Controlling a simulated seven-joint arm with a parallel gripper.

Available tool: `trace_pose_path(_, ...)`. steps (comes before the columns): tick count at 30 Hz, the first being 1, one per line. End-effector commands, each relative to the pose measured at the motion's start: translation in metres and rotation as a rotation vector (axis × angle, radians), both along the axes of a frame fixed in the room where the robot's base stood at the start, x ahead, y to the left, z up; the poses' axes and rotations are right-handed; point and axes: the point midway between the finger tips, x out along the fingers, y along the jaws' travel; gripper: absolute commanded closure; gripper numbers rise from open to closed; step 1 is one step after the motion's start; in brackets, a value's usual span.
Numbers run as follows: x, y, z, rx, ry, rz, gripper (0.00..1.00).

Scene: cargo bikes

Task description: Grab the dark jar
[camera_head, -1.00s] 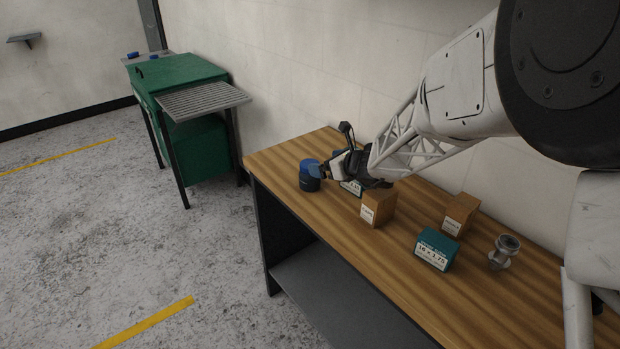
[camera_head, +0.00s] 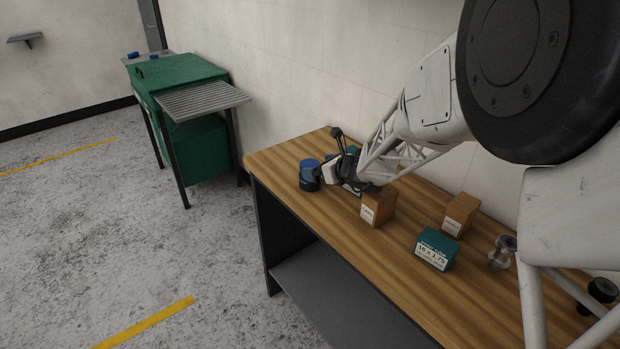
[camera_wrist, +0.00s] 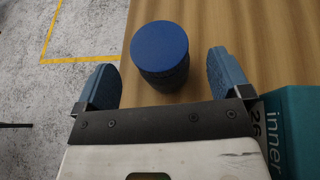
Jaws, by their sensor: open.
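The dark jar (camera_head: 309,176) has a blue lid and stands upright near the far left end of the wooden bench. In the wrist view the jar (camera_wrist: 161,58) sits between and slightly beyond the two blue finger pads, with a gap on each side. My gripper (camera_wrist: 165,80) is open and empty. In the head view my gripper (camera_head: 322,177) is low over the bench, just right of the jar, and partly hidden by my own wrist.
A teal inner-tube box (camera_wrist: 294,125) stands close to my right finger. Cardboard boxes (camera_head: 378,207) (camera_head: 460,214), another teal box (camera_head: 436,249) and a metal hub (camera_head: 502,252) stand farther along the wooden bench (camera_head: 290,157). A green machine (camera_head: 190,100) is beyond the bench's far end.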

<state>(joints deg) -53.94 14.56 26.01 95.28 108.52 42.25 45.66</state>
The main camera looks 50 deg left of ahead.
Motion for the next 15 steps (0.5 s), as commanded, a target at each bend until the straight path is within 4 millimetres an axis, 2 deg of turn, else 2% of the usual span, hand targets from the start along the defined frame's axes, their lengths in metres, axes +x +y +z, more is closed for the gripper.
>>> trace_pose_path(9,-0.005,0.032,-0.014,-0.001,-0.001,0.000,0.04)
trace_pose_path(15,-0.006,0.041,-0.018,-0.001,0.000,0.000,0.04)
